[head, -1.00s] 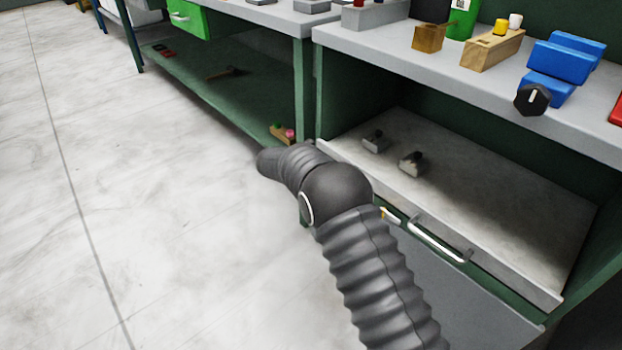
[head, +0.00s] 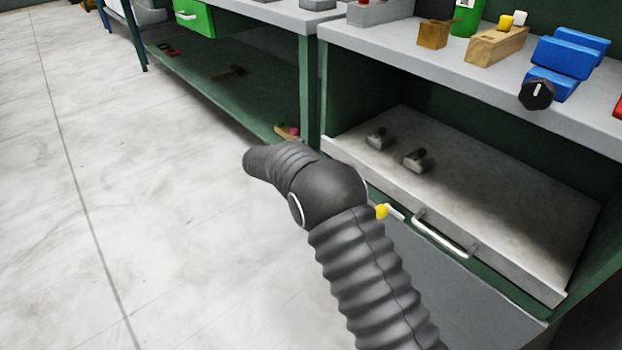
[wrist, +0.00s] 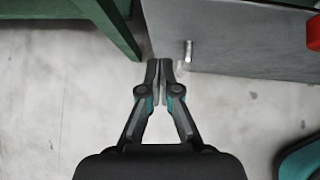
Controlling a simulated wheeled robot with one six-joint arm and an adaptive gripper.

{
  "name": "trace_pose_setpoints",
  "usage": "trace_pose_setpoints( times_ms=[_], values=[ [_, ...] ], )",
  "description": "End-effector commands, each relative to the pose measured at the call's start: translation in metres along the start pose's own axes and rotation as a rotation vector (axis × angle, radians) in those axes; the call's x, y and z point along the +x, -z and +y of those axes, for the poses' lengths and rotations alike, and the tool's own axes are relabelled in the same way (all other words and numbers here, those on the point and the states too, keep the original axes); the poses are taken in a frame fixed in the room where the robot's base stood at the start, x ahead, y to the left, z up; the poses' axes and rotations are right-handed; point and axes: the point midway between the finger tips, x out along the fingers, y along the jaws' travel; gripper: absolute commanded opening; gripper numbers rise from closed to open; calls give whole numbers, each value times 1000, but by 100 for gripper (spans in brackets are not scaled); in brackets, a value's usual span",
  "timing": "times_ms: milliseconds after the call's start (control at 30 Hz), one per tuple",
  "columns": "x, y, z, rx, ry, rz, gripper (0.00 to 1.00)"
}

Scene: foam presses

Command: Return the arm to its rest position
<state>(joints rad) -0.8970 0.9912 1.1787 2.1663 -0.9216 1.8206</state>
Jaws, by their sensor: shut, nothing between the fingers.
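My arm (head: 345,250) reaches out in front of the workbench in the head view, with a ribbed dark sleeve and a bent joint. In the wrist view my gripper (wrist: 166,78) is shut with its fingertips together and nothing between them. It is over the pale floor, near the grey front panel of the bench.
An open drawer (head: 520,230) with a white handle (head: 440,236) and two small grey parts stands right of my arm. The bench top (head: 400,50) carries wooden blocks and blue pieces (head: 562,57). The floor (head: 150,200) on the left is clear.

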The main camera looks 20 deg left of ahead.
Motion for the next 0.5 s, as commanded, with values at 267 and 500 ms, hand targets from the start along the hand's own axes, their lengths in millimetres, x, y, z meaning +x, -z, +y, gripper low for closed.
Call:
trace_pose_setpoints(
  times_ms=[267, 500],
  values=[
    [-55, 0, 4, -1, 1, 1, 0],
    [-75, 0, 4, 2, 5, 3, 0]
  ],
)
